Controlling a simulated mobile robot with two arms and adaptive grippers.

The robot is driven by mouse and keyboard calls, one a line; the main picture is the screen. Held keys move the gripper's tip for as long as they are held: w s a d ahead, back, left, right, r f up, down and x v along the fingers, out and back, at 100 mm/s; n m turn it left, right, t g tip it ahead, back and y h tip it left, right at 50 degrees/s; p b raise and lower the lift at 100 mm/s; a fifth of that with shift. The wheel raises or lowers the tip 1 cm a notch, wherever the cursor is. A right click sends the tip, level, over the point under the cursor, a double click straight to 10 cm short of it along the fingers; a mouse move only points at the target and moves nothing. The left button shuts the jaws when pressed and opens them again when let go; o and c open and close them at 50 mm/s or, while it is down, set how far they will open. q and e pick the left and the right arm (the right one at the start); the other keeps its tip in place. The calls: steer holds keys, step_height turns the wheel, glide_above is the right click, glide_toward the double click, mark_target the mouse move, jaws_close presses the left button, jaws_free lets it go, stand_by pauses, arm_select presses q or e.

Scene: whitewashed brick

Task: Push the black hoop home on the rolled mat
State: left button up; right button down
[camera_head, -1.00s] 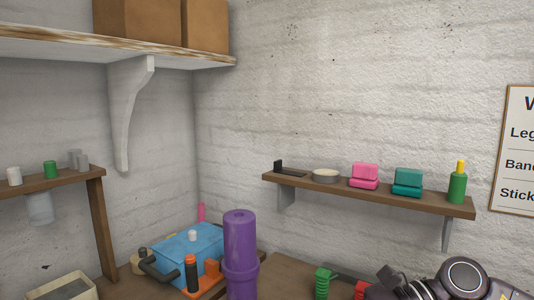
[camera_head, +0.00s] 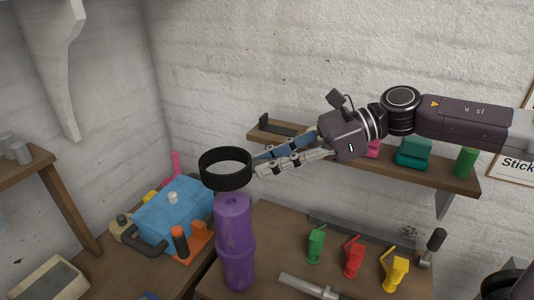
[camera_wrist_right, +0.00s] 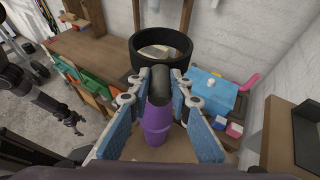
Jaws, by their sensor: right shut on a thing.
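The black hoop (camera_head: 226,179) is a wide dark band in the head view, held just above the top of the purple rolled mat (camera_head: 237,240). The mat stands upright, with a thicker ring partway down. My right gripper (camera_head: 262,163) reaches in from the right and is shut at the hoop's right side. In the right wrist view the hoop (camera_wrist_right: 160,40) lies beyond my fingertips (camera_wrist_right: 160,80), with a dark piece between them. The mat (camera_wrist_right: 156,125) shows below, and the hoop is not around it. What seems my left gripper (camera_wrist_right: 73,122) is small there; its jaws are unclear.
A blue box (camera_head: 175,210) and an orange tool (camera_head: 197,241) lie left of the mat. Green (camera_head: 315,243), red (camera_head: 353,257) and yellow (camera_head: 394,270) clamps and a hammer (camera_head: 310,287) lie right. A wall shelf (camera_head: 440,178) runs behind my right arm.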

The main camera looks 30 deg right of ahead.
steer(key=shift+s, duration=0.25)
steer(key=shift+w+f+b, duration=0.2)
steer(key=shift+f+b, duration=0.45)
steer(key=shift+f, duration=0.8)
step_height(320, 180, down, 3)
steer(key=shift+r+b, duration=0.1)
steer(key=shift+b, duration=0.4)
steer(key=shift+s+b, duration=0.15)
steer(key=shift+b, duration=0.15)
steer(key=shift+b, duration=0.75)
